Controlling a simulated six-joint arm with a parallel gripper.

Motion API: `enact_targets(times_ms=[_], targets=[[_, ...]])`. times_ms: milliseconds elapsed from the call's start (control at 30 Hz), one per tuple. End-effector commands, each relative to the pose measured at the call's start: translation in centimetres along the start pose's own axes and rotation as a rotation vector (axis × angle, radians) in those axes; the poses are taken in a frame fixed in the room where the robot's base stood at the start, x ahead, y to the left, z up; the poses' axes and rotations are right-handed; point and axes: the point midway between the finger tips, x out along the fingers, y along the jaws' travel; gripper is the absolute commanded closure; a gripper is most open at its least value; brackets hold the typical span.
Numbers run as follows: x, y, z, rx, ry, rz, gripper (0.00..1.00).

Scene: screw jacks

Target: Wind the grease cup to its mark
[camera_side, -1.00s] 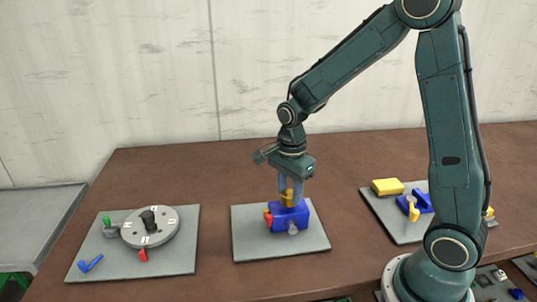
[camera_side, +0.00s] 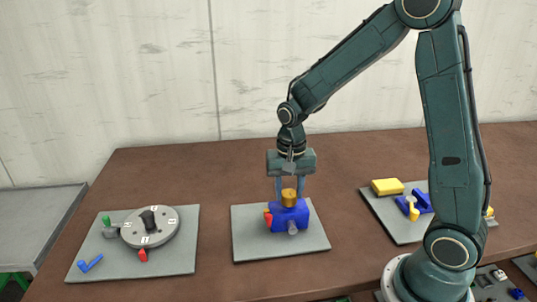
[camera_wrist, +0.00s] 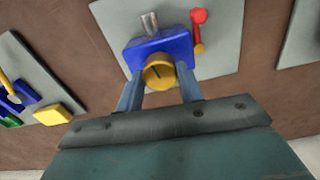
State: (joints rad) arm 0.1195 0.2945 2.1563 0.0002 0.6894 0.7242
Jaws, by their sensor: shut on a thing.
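The grease cup (camera_side: 289,196) is a brass-yellow knob on top of a blue block (camera_side: 288,217), which stands on a grey plate (camera_side: 252,243) in mid-table. It also shows in the wrist view as a round yellow cap (camera_wrist: 158,73) with a dark line on its face. My gripper (camera_side: 289,190) points straight down over it, one finger on either side. In the wrist view my gripper's fingers (camera_wrist: 160,92) flank the cap and are shut on it. I cannot make out the mark that the cup is wound to.
A red-knobbed lever (camera_wrist: 198,32) and a grey stub (camera_wrist: 150,23) stick out of the block. A plate with a grey dial (camera_side: 150,227) lies to the left. A plate with a yellow block (camera_side: 387,187) and blue part lies to the right. Bare table separates them.

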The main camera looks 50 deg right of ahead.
Motion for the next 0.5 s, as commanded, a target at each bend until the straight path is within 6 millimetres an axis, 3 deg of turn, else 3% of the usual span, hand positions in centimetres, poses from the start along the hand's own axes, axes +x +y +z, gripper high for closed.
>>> enact_targets(times_ms=[500], targets=[[0.24,0.07,0.12,-0.492,-0.006,0.002,0.86]])
